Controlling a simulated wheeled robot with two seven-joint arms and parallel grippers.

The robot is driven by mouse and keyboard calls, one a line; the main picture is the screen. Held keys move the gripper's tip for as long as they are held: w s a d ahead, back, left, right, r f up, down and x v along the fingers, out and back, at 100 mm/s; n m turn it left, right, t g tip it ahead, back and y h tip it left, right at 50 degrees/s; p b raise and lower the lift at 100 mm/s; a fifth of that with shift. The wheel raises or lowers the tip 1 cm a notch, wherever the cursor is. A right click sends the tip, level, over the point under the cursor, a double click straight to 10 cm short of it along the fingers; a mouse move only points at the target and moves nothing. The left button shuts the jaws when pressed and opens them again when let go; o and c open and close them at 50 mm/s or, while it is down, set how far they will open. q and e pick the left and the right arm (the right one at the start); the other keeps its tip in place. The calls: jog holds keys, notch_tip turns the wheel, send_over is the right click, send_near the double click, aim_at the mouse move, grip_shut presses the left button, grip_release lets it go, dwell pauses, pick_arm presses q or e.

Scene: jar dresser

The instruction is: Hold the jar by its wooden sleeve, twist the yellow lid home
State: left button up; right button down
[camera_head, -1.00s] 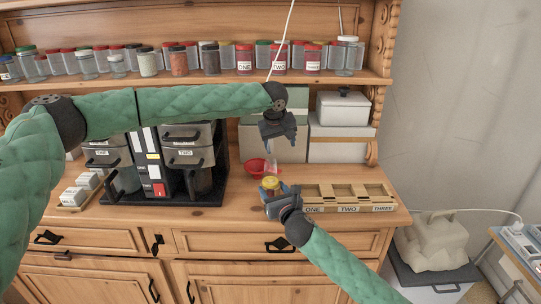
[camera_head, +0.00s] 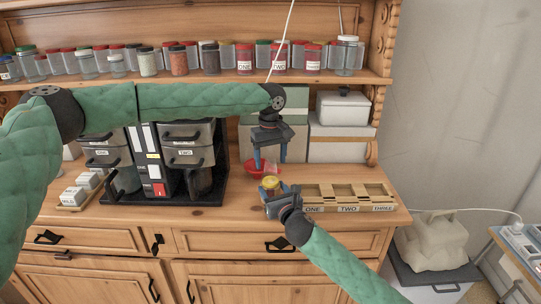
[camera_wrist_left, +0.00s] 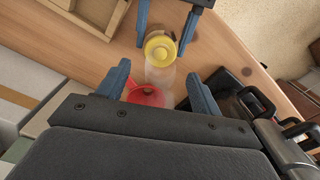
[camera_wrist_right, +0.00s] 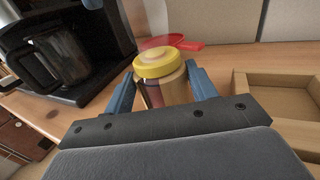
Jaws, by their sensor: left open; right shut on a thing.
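The jar with its yellow lid (camera_head: 270,182) stands at the front of the dresser top. In the right wrist view the yellow lid (camera_wrist_right: 160,63) sits on top of the jar, and the wooden sleeve (camera_wrist_right: 172,90) is around its body. My right gripper (camera_head: 272,200) is shut on the sleeve, a finger on each side. My left gripper (camera_head: 270,165) is open and empty, pointing down above and behind the jar. In the left wrist view the lid (camera_wrist_left: 160,48) lies beyond the open fingertips. Whether the lid is fully seated I cannot tell.
A red funnel-like bowl (camera_head: 254,168) stands just behind the jar. A wooden tray (camera_head: 345,190) with labelled compartments lies to the right. A coffee machine (camera_head: 192,165) stands to the left. A shelf of jars runs above.

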aim_at(270, 180)
pick_arm(q)
jog(key=shift+f, duration=3.4)
jog(key=c, duration=1)
jog(key=o, duration=1.1)
jog(key=shift+r, duration=2.25)
jog(key=shift+c, duration=0.5)
